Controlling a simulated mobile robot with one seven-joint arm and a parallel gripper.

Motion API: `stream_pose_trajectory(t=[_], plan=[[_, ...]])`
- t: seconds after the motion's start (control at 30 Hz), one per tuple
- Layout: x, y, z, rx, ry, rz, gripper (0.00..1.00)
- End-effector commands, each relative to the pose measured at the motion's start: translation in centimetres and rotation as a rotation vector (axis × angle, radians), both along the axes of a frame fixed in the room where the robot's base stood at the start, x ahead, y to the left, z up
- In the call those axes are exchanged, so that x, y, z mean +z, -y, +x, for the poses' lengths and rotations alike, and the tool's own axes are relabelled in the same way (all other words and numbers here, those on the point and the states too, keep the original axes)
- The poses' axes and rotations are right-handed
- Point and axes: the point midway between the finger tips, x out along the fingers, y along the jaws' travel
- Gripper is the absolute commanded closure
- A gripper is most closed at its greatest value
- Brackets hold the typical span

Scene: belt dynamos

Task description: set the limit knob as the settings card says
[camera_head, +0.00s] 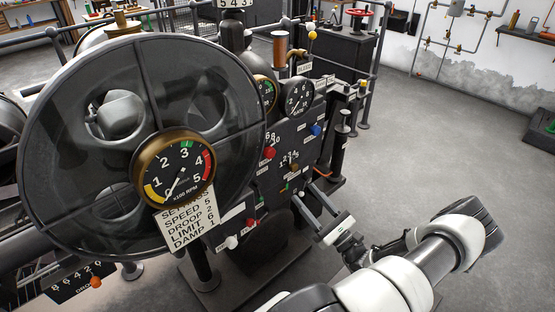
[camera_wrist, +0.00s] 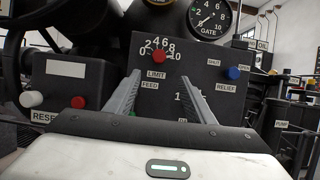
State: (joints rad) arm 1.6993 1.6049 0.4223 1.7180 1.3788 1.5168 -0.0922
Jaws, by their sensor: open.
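The limit knob (camera_wrist: 159,57) is red and sits on the dark panel above the LIMIT label, under a scale from 0 to 10. It also shows in the head view (camera_head: 270,153). Its pointer is too small to read. The settings card (camera_head: 188,228) hangs below the large gauge, its top partly covered; it lists SPEED, DROOP, LIMIT and DAMP, and the LIMIT figure looks like 6. My gripper (camera_wrist: 163,82) is open and empty, its fingers pointing at the panel below the knob, apart from it. It also shows in the head view (camera_head: 309,203).
A blue relief knob (camera_wrist: 233,73) is right of the limit knob. A red button (camera_wrist: 78,102) and a white knob (camera_wrist: 32,98) are at the left. The large flywheel (camera_head: 70,130) and round rpm gauge (camera_head: 174,170) stand left.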

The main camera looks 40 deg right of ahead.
Motion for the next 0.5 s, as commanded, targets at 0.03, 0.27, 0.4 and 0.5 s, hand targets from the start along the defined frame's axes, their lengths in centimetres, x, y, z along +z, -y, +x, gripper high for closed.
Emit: stream_pose_trajectory(t=[0.03, 0.27, 0.4, 0.5], plan=[[0.4, -0.2, 0.8, 0.004, 0.001, -0.001, 0.51], [2.3, -0.6, 5.3, 0.007, 0.000, -0.003, 0.51], [3.4, -0.8, 8.1, 0.008, -0.001, -0.002, 0.51], [4.2, -1.0, 10.1, 0.008, -0.001, -0.001, 0.51]])
